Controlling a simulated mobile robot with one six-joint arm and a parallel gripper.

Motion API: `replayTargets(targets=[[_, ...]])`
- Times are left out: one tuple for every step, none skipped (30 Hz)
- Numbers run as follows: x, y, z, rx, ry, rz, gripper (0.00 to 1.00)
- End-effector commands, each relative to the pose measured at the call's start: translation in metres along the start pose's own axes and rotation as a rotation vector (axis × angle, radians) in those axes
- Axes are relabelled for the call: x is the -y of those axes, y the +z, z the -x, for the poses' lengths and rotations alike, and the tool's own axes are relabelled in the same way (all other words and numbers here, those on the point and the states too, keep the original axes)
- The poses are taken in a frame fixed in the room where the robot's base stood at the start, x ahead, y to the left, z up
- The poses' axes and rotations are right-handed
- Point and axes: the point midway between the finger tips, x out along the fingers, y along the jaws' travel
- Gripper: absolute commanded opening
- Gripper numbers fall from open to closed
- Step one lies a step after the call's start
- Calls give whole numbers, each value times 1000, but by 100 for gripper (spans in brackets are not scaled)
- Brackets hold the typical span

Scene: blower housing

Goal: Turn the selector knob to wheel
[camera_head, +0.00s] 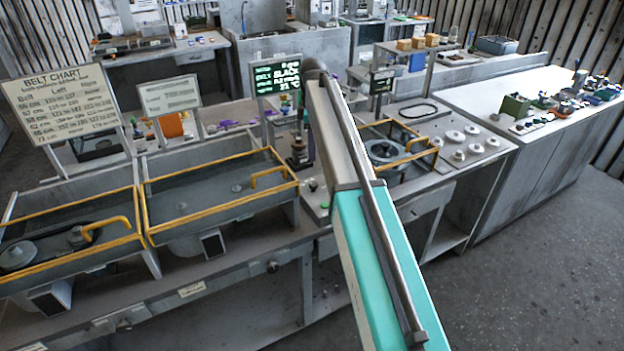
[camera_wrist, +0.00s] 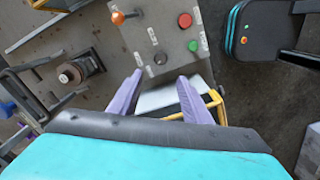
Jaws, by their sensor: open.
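In the wrist view a grey control panel (camera_wrist: 185,60) carries a small dark round knob (camera_wrist: 160,58) with small pale labels around it. This looks like the selector knob, but its pointing direction and the label words are too small to read. My gripper (camera_wrist: 160,77) has two purple fingers, spread apart and empty. In the picture the dark knob lies just beyond the gap between the fingertips, and I see no contact. In the head view my arm hides the gripper and most of the panel.
The panel also has an orange-tipped lever (camera_wrist: 118,18), a red button (camera_wrist: 185,20) and a green button (camera_wrist: 193,46). A post-like fitting (camera_wrist: 80,68) stands left of the panel.

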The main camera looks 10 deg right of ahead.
Motion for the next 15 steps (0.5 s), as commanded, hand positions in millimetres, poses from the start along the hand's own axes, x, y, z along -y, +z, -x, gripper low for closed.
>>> replayTargets(targets=[[0, 0, -3, 0, -1, 0, 44], [1, 0, -5, 0, -1, 0, 44], [1, 0, -8, 0, -1, 0, 44], [1, 0, -10, 0, -2, 0, 44], [1, 0, -13, 1, -2, 0, 44], [1, 0, -16, 1, -2, 0, 44], [1, 0, -19, 0, -2, 0, 44], [1, 0, -23, 0, -2, 0, 44], [1, 0, -27, 0, -2, 1, 44], [1, 0, -31, 1, -2, 1, 44], [1, 0, -34, 1, -3, 1, 44], [1, 0, -38, 0, -2, 1, 44], [1, 0, -41, 0, -2, 1, 44], [1, 0, -45, 0, -2, 1, 44], [2, -1, -49, 1, -2, 1, 44]])
